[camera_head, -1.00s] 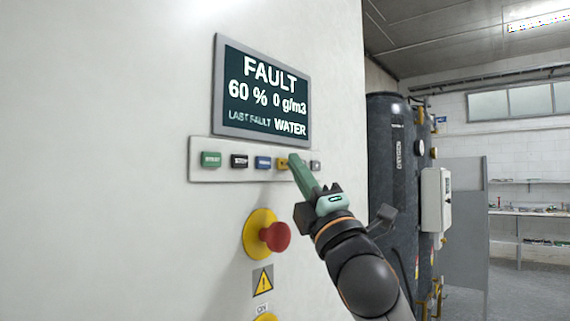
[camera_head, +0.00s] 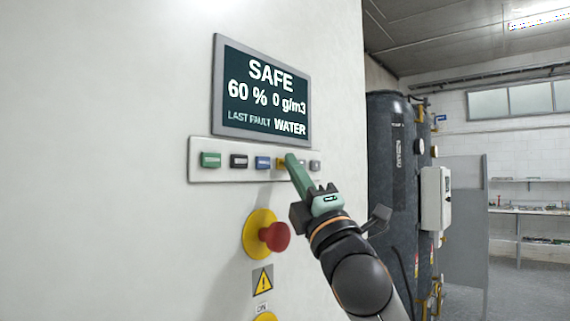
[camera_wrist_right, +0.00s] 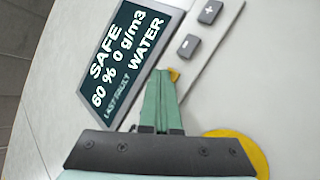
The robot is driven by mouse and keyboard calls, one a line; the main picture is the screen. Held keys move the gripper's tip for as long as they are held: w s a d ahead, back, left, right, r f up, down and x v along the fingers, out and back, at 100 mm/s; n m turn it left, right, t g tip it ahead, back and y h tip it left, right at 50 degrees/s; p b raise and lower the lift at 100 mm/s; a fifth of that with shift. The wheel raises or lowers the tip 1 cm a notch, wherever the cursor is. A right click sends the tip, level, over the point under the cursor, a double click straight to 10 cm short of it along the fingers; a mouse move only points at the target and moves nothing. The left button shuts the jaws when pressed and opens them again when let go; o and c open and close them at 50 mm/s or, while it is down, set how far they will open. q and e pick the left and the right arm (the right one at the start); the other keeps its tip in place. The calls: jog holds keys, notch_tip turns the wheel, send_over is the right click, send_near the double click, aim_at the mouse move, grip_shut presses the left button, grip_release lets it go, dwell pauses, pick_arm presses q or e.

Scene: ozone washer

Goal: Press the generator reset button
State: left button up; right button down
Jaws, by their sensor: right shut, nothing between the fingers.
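A row of buttons sits on a pale strip (camera_head: 225,173) below the display. A yellow button (camera_head: 281,163) is partly hidden behind the fingertips of my right gripper (camera_head: 291,160). In the right wrist view, a bit of the yellow button (camera_wrist_right: 174,75) shows right at the tips of the shut green fingers (camera_wrist_right: 161,76). The tips are at or against this button; I cannot tell how far it is pushed in. I cannot read its label. The display (camera_head: 262,90) reads SAFE, 60 %, 0 g/m3, LAST FAULT WATER. My left gripper is not in view.
Green (camera_head: 210,160), black (camera_head: 239,161) and blue (camera_head: 262,163) buttons lie left of the yellow one. Grey minus (camera_wrist_right: 189,46) and plus (camera_wrist_right: 209,12) buttons lie on its other side. A red emergency stop (camera_head: 275,237) sticks out below, close to my right wrist. A dark tank (camera_head: 390,200) stands behind.

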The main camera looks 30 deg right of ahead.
jog(key=shift+s, duration=0.1)
jog(key=shift+s+d, duration=0.3)
jog(key=shift+s, duration=0.3)
jog(key=shift+s+d, duration=0.3)
jog(key=shift+s, duration=0.45)
jog(key=shift+s+d, duration=0.35)
jog(key=shift+s, duration=0.45)
jog(key=shift+s+d, duration=0.3)
jog(key=shift+s, duration=0.45)
